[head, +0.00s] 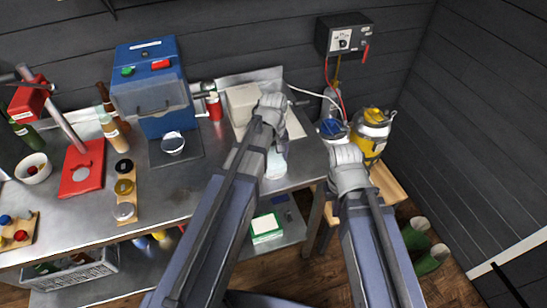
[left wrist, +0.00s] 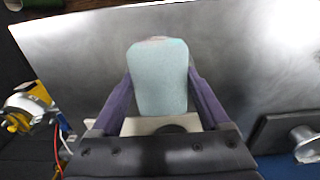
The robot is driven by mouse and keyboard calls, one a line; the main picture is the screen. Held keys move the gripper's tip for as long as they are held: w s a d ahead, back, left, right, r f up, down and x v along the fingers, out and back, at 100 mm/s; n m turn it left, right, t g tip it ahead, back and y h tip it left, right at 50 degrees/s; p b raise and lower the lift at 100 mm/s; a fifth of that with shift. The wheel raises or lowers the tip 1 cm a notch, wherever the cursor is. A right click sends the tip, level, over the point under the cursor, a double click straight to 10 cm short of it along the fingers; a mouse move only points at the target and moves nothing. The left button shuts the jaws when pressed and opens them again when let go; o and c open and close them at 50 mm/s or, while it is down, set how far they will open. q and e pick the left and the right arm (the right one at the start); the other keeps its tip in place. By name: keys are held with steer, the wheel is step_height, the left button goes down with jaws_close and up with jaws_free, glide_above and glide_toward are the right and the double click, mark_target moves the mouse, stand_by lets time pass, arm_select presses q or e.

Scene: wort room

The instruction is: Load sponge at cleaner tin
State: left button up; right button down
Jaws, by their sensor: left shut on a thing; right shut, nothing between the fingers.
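A pale blue-green sponge (left wrist: 158,80) is held between the two fingers of my left gripper (left wrist: 160,92) in the left wrist view. In the head view part of the pale sponge (head: 276,168) shows beside my left arm, over the front right part of the steel bench; the left gripper's fingers are hidden behind its own wrist. A thin pinkish edge shows past the sponge's far end; I cannot tell whether it is the cleaner tin, which I cannot otherwise make out. My right gripper (head: 346,162) is shut and empty, right of the bench.
A pale basin or block (head: 243,100) stands at the bench's back right. A black plate with a metal cup (head: 173,144) is left of my left arm, before a blue machine (head: 152,85). A yellow container (head: 371,130) stands right. A green-white box (head: 266,227) lies on the lower shelf.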

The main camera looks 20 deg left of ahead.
mark_target(274, 159)
stand_by(0.5)
arm_select(q)
step_height(274, 159, up, 7)
steer(key=p, duration=0.7)
stand_by(0.5)
step_height(274, 159, down, 4)
steer(key=b, duration=0.3)
steer(key=shift+r+b, duration=0.1)
steer(key=shift+b, duration=0.3)
steer(key=shift+r, duration=0.15)
